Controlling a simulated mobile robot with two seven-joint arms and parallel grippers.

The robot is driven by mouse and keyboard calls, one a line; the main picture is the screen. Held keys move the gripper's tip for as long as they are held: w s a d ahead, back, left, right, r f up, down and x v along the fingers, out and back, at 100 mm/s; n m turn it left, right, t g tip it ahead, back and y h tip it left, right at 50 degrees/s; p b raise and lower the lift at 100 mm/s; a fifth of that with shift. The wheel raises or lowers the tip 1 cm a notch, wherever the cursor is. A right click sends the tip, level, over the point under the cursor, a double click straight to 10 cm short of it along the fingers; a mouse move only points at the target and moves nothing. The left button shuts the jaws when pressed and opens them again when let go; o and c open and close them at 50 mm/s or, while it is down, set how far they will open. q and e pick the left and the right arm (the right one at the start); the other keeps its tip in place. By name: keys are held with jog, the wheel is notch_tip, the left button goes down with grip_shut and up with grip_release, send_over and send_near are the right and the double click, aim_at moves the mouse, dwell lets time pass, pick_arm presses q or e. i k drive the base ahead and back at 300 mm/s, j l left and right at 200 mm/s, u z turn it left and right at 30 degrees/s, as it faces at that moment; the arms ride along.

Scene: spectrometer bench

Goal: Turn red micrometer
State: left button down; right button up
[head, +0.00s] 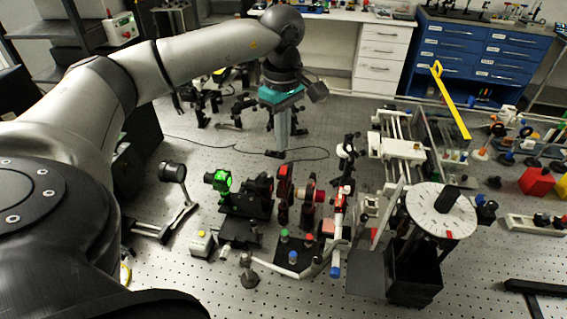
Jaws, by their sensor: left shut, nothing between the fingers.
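Red parts stand mid-bench: an upright red mount (284,187) and, just right of it, a red round-bodied part (306,194) with a small knob on its side. The red micrometer is probably among these, but I cannot tell which part it is. My left arm reaches in from the left. Its gripper (283,142) hangs below a teal band, pointing down, above and behind the red parts in the picture and apart from them. It is shut with nothing held; its fingertips are small and hard to make out. My right gripper is not in view.
A green-lit part (221,181) stands left of the red parts. A white round dial (441,210) on a black box stands right, near a rail assembly (404,149) and a tilted yellow bar (450,100). Blue drawers (487,58) stand behind.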

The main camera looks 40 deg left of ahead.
aim_at(309, 239)
jog(key=k+l, duration=1.1)
jog(key=k, duration=0.2)
